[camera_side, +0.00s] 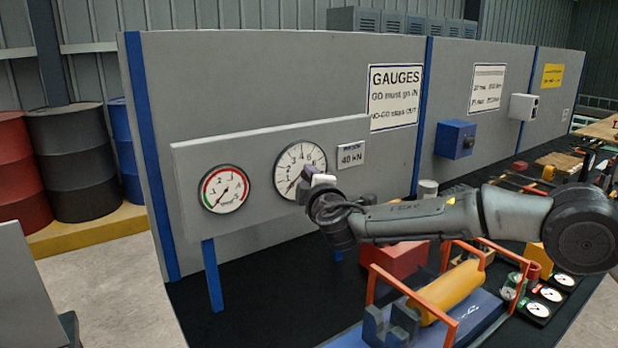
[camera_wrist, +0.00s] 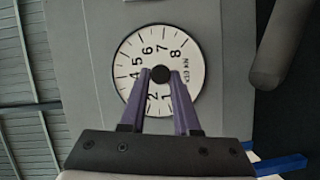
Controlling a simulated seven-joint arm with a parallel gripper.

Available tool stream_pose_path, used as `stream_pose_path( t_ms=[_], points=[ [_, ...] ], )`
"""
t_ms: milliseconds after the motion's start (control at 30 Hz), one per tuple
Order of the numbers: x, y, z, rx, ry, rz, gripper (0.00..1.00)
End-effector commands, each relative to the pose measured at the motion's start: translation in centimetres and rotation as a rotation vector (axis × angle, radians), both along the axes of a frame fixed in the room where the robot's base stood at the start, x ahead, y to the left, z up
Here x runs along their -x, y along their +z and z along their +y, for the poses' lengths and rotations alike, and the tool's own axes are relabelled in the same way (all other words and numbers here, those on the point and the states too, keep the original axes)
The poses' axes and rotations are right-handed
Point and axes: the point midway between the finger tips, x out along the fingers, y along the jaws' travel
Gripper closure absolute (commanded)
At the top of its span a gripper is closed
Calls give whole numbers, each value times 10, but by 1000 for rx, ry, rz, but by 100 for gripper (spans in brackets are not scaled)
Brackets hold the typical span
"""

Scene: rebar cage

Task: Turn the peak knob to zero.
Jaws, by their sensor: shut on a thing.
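The white round dial (camera_side: 299,167) is on a grey panel (camera_side: 262,160), and part of its lower right is hidden behind my gripper in the side view. The dial also fills the middle of the wrist view (camera_wrist: 125,60), with numbers up to 8 and a kN label. The black peak knob (camera_wrist: 159,75) is at the dial's centre, between my fingertips. My gripper (camera_wrist: 159,76) is shut on it with a finger at each side. The side view shows a dark needle toward the dial's lower left; I cannot read its exact value.
A red-and-green-edged gauge (camera_side: 223,189) is to the left on the same panel. A "40 kN" plate (camera_side: 351,155) is to the right of the dial. Below my arm are an orange-railed fixture (camera_side: 400,285) with a yellow cylinder (camera_side: 447,291) and a red block (camera_side: 396,261).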

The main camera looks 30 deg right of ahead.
Motion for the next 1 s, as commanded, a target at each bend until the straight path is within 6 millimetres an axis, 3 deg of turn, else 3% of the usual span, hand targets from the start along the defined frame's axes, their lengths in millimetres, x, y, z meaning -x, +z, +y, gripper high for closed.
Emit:
stream_pose_path(
  t_ms=[400,933,967,1000],
  points=[
    [0,-3,-1,178,-3,2,100],
    [0,-3,-1,200,-3,1,100],
    [0,-3,-1,200,-3,1,66],
    [0,-3,-1,200,-3,2,59]
  ],
)
